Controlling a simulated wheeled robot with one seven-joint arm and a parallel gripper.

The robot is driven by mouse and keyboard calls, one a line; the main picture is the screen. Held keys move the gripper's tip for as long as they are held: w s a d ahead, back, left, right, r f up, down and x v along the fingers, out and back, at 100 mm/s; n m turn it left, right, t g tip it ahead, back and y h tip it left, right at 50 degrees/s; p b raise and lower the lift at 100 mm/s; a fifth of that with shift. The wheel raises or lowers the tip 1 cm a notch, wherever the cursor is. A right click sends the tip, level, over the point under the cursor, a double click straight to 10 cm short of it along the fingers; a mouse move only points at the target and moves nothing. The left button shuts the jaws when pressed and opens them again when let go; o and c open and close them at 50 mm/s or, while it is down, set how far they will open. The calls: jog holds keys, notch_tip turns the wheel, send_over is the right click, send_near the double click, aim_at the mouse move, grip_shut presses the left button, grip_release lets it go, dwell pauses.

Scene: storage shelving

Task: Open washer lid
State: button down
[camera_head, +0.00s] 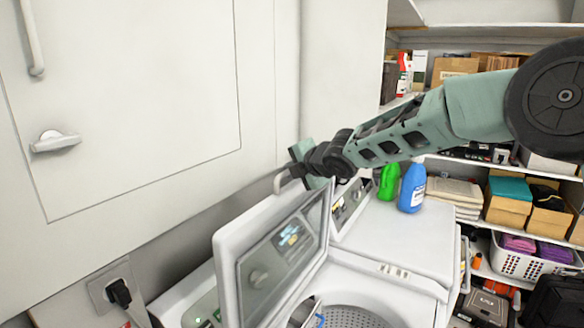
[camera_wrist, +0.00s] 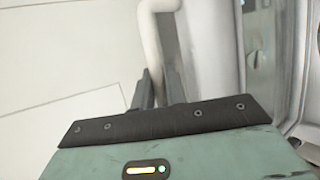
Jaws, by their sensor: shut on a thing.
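The washer (camera_head: 411,240) is a white top-loader standing below and right of the wall cabinet. Its lid (camera_head: 228,247) is raised and stands steeply tilted on the left side of the opening, with a framed window panel in it. The drum (camera_head: 352,318) shows at the bottom edge. A pale curved handle (camera_head: 283,181) is on the lid's upper edge. My gripper (camera_head: 298,174) is at this handle. In the wrist view my gripper (camera_wrist: 160,88) has its dark fingers shut on the handle (camera_wrist: 170,45); the fingertips are partly hidden.
A green bottle (camera_head: 388,182) and a blue bottle (camera_head: 411,188) stand on the washer's back right. A white cabinet (camera_head: 150,95) fills the left, with a plug in an outlet (camera_head: 118,291) below. Loaded shelves (camera_head: 480,165) stand at right.

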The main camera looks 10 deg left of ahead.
jog(key=shift+f, duration=0.1)
jog(key=c, duration=1.7)
grip_release()
jog(key=shift+s+d, duration=0.1)
jog(key=shift+s+d+r+b, duration=0.15)
jog(key=shift+d+r+b, duration=0.05)
jog(key=shift+b, duration=0.15)
jog(key=b+v, duration=0.2)
jog(key=v, duration=1.4)
jog(key=shift+s+d+r, duration=0.1)
jog(key=shift+s+r, duration=0.1)
jog(key=shift+s, duration=0.1)
